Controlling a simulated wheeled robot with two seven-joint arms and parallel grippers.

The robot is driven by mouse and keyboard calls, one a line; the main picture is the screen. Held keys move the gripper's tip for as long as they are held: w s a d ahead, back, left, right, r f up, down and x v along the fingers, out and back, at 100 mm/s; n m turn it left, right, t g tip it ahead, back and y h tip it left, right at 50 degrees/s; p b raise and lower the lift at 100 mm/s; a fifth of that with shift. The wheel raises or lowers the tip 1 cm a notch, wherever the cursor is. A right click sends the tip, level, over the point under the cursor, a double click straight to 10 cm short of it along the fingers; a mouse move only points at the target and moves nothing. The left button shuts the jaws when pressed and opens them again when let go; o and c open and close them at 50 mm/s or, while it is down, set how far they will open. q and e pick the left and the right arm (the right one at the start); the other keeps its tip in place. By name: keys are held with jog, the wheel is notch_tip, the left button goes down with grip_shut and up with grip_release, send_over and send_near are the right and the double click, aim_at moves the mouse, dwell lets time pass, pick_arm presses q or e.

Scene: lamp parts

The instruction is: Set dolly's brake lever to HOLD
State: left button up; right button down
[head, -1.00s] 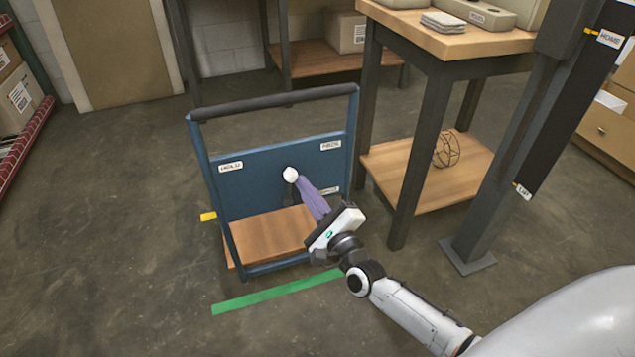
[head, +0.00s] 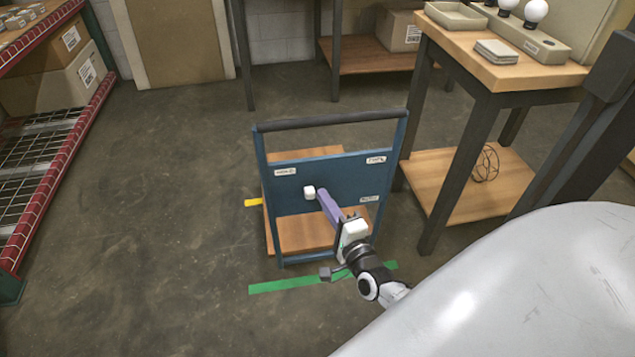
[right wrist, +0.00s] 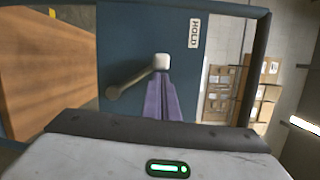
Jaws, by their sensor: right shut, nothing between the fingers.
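The dolly has a blue panel (head: 330,183), a dark top handle (head: 330,121) and a wooden deck (head: 306,234). The brake lever's pale knob (head: 309,192) is below and right of the panel's left label (head: 285,171). In the right wrist view this label reads HOLD (right wrist: 194,33), and the knob (right wrist: 162,62) is apart from it on a brownish lever rod (right wrist: 130,80). My right gripper (head: 321,193) is shut and empty, its purple fingertips (right wrist: 160,76) at the knob; contact is hard to confirm. My left gripper is out of view.
A workbench (head: 480,68) with a lower shelf stands right of the dolly. A red-edged rack (head: 62,150) stands at the left. Green tape (head: 285,285) marks the floor in front. The floor left of the dolly is clear.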

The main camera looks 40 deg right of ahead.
jog(key=shift+w+a, duration=0.1)
jog(key=shift+a, duration=0.15)
dwell(0.3)
jog(key=s+d, duration=0.1)
jog(key=s, duration=1)
jog(key=shift+s+d+p, duration=0.35)
jog(key=shift+p, duration=0.1)
